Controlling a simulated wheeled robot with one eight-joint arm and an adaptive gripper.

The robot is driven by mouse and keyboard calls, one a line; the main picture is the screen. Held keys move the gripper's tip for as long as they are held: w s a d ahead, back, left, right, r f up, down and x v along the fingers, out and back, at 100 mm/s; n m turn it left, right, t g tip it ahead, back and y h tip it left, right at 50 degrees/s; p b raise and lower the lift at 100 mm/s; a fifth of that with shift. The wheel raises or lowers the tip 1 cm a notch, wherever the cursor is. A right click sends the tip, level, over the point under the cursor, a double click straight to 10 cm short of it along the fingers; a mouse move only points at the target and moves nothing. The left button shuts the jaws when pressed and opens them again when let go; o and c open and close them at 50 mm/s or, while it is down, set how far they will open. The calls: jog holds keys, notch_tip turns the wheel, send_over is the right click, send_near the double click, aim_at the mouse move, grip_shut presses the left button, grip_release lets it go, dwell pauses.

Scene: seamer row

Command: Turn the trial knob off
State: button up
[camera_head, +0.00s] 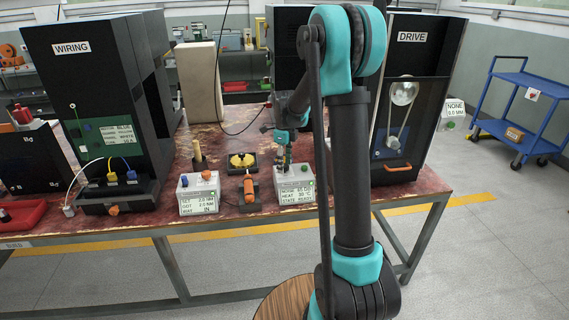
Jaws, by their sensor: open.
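My gripper (284,160) is small in the picture, pointing down just above or at the top of the right white control box (293,194). It is open, with nothing visible between its fingers. That box has a printed label with several lines, the last reading like "STATE ADJUST", and a small green spot at its right side. Any knob on its top is hidden by my gripper or too small to make out. No readable "trial" label shows, so I cannot tell for certain which knob is the trial knob. I cannot tell whether the gripper touches anything.
A second white control box (199,201) stands left, with an orange tool (249,187) between. A yellow part on a black base (242,161) lies behind. The WIRING cabinet (95,90) and DRIVE cabinet (412,165) flank the red worktable (425,182). A blue cart (535,82) stands right.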

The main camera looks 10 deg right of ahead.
jog(key=c, duration=1.1)
jog(key=shift+c, duration=0.2)
jog(key=shift+n, duration=0.3)
jog(key=n, duration=0.3)
jog(key=shift+n, duration=0.3)
jog(key=n, duration=1.3)
jog(key=shift+n, duration=0.3)
